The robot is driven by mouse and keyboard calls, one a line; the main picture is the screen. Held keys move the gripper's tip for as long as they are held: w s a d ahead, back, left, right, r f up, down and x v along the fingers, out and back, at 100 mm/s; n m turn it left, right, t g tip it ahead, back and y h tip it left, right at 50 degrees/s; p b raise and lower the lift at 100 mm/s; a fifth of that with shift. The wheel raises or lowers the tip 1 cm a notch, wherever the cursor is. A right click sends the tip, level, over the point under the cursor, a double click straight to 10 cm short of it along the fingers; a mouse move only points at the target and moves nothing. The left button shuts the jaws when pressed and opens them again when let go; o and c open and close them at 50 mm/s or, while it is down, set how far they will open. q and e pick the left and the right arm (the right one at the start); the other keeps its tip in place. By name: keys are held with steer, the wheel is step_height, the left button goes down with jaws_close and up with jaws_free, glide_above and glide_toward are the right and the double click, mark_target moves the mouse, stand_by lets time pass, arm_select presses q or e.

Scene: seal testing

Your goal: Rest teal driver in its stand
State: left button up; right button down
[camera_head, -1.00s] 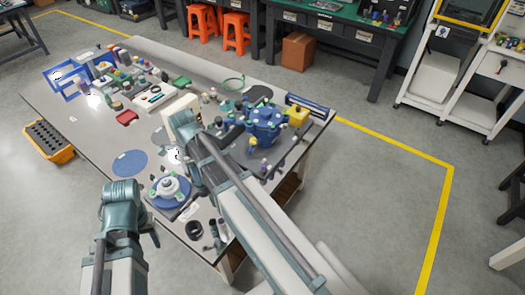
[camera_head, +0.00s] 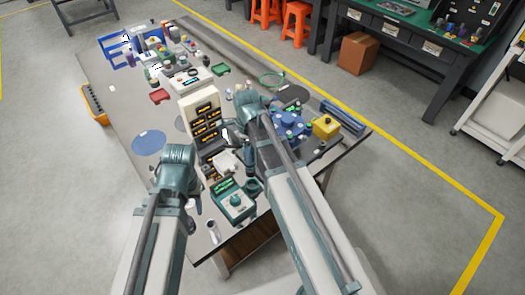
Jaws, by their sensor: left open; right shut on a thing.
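My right gripper (camera_head: 233,135) reaches over the middle of the table in the head view, shut; its fingertips are largely hidden by its wrist. A slim upright teal and dark tool (camera_head: 252,182), seemingly the teal driver, shows just below this wrist. Its exact contact with the fingers is unclear. A teal box with a dial and lit display (camera_head: 236,203) stands close to its left. I cannot tell the driver's stand apart for certain. My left gripper (camera_head: 187,200) is open and empty near the table's front left part; its fingers are mostly hidden behind its wrist.
A tall cream panel with dark lit displays (camera_head: 202,105) stands left of my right gripper. A blue fixture (camera_head: 290,124) and a yellow box (camera_head: 326,127) are to the right. A white cylinder (camera_head: 212,231) stands by the front edge. A flat blue disc (camera_head: 149,143) lies left.

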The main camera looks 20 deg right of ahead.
mark_target(251, 167)
steer(key=shift+w+d+f, duration=0.1)
steer(key=shift+d+f, duration=0.05)
steer(key=shift+d, duration=0.05)
steer(key=shift+f+b, duration=0.35)
steer(key=shift+b, duration=0.2)
steer(key=shift+f+b, duration=3.35)
steer(key=shift+f, duration=0.1)
steer(key=shift+f+b, duration=0.3)
steer(key=shift+b, duration=0.1)
steer(key=shift+c, duration=1.3)
jaws_free()
steer(key=shift+r, duration=0.1)
